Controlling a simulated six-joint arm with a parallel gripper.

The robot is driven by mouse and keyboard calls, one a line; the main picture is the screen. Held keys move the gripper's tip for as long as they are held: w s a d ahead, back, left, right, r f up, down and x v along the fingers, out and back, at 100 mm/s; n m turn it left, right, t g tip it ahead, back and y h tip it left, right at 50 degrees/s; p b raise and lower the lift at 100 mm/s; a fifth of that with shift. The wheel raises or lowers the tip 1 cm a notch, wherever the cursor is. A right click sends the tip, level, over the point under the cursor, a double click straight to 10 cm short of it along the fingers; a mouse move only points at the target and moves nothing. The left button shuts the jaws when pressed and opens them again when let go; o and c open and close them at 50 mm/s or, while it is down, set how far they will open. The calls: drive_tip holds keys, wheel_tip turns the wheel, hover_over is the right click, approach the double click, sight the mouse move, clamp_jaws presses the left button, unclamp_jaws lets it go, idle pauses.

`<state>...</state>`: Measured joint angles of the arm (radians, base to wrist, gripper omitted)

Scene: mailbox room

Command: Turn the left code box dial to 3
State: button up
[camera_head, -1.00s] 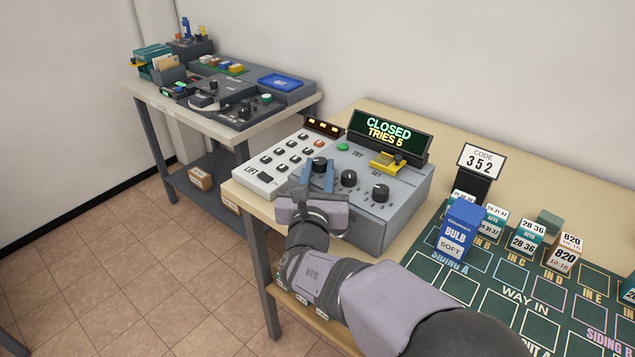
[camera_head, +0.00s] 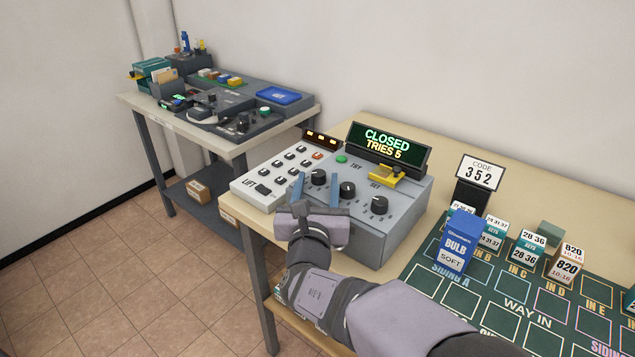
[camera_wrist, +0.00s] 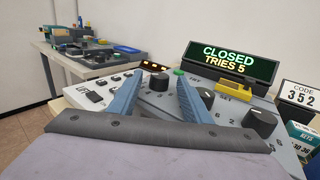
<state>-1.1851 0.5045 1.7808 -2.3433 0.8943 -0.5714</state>
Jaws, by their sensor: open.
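The grey code box (camera_head: 372,232) stands on the near table with three black dials in a row. The left dial (camera_head: 318,177) is in plain view; its setting is too small to read. My gripper (camera_head: 316,186) is open, its two blue fingers pointing at the left dial, one to each side. In the wrist view the left dial (camera_wrist: 159,82) shows between the fingertips, apart from both. The middle dial (camera_head: 347,189) and right dial (camera_head: 379,205) are to its right. The display (camera_head: 388,145) reads CLOSED, TRIES 5.
A code card (camera_head: 480,173) reading 352 stands behind the green siding board (camera_head: 420,277). A yellow latch-like piece (camera_head: 386,175) and a green button (camera_head: 341,159) sit on the box top. A white keypad (camera_head: 262,190) adjoins on the left. A blue bulb box (camera_head: 458,240) stands to the right.

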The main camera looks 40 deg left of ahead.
sight(315, 205)
drive_tip(key=shift+b+v, duration=0.5)
drive_tip(key=shift+v, duration=2.8)
